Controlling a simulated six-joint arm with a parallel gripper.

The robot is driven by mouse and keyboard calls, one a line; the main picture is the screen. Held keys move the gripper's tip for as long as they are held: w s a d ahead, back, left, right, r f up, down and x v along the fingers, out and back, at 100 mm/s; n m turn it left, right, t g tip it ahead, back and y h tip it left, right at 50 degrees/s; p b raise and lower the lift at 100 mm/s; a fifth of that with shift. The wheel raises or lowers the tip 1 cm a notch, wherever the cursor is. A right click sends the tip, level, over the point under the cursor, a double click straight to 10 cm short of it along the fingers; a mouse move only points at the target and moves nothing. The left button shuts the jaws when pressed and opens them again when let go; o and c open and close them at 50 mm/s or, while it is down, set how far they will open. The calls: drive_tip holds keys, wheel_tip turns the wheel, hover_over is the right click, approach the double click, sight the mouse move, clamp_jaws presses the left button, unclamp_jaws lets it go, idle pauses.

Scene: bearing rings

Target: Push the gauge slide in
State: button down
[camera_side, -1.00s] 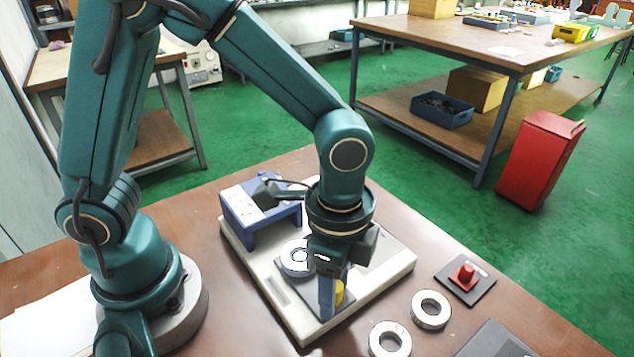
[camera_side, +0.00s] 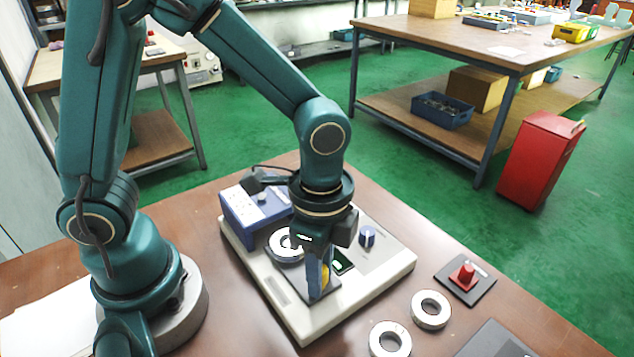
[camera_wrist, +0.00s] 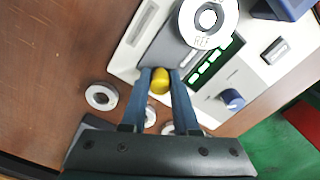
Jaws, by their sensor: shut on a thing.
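The gauge slide shows as a grey plate (camera_wrist: 168,50) with a yellow knob (camera_wrist: 160,82) at its near end. My gripper (camera_wrist: 161,76) is shut on the yellow knob, one blue finger on each side. In the side view my gripper (camera_side: 319,292) points down over the front of the white gauge base (camera_side: 370,292), and the knob is partly hidden behind a finger. A metal ring marked REF (camera_wrist: 190,22) lies beyond the knob in the wrist view. In the side view the ring (camera_side: 277,246) is beside the blue gauge block (camera_side: 240,210).
A blue dial (camera_side: 367,237) and a lit green display (camera_side: 342,262) are on the base. Two loose rings (camera_side: 431,309) (camera_side: 389,340) lie on the brown table to the right.

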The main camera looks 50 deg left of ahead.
drive_tip(key=shift+a, duration=4.1)
drive_tip(key=shift+w+a, duration=0.15)
drive_tip(key=shift+a, duration=0.05)
drive_tip(key=c, duration=0.8)
unclamp_jaws()
drive_tip(key=shift+c, duration=0.2)
drive_tip(key=shift+d+r, duration=0.1)
drive_tip(key=shift+r, duration=3.4)
drive_tip(key=shift+r, duration=0.1)
